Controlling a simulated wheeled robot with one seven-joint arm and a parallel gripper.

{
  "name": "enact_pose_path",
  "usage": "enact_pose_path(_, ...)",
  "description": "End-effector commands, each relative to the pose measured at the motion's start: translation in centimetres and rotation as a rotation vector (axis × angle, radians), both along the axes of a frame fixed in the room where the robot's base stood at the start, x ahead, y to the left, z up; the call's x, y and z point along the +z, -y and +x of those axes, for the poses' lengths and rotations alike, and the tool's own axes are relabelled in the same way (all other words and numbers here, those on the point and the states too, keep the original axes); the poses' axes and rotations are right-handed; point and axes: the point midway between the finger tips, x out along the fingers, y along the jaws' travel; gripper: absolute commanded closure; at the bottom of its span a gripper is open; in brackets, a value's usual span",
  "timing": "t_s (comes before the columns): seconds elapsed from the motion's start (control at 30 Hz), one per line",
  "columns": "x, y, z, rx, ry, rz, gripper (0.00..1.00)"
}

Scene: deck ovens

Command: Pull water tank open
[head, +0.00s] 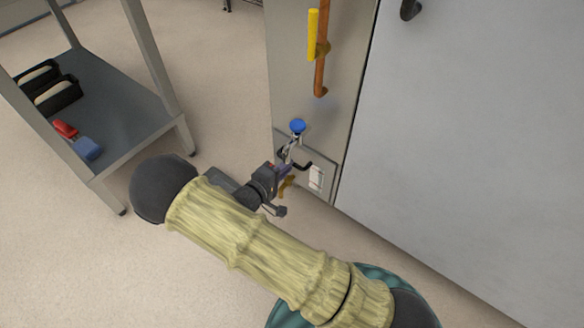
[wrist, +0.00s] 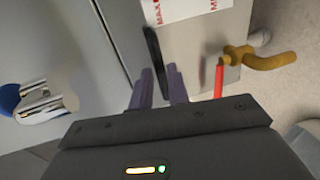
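The water tank (head: 323,190) is a small grey metal front low on the narrow cabinet column, with a white label. It also shows in the wrist view (wrist: 196,45), where the label has red lettering. Its black handle (head: 303,164) stands out from the front and also shows in the wrist view (wrist: 152,50). My gripper (head: 286,166) is at the handle. In the wrist view its two fingers (wrist: 160,72) are apart, with the lower end of the handle seen between them. I cannot tell whether they touch it. My gripper partly hides the tank front in the head view.
A blue-knobbed valve (head: 298,126) sits just above the tank and a brass tap (wrist: 245,56) beside it. An orange pipe with a yellow handle (head: 313,35) is higher up. A large grey panel (head: 460,130) stands right. A metal shelf (head: 110,105) stands left, with open floor between.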

Motion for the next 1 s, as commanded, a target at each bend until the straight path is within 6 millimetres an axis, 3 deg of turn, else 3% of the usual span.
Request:
enact_pose_path(0.2,-0.9,1.7,2.2,0.001,0.000,0.002,0.83)
enact_pose_path(0.57,-0.7,2.0,2.7,0.002,0.000,0.000,0.83)
enact_pose_path(0.67,-0.7,2.0,2.7,0.001,0.000,0.000,1.00)
enact_pose_path(1.0,-0.7,2.0,2.4,-0.001,-0.002,-0.001,1.00)
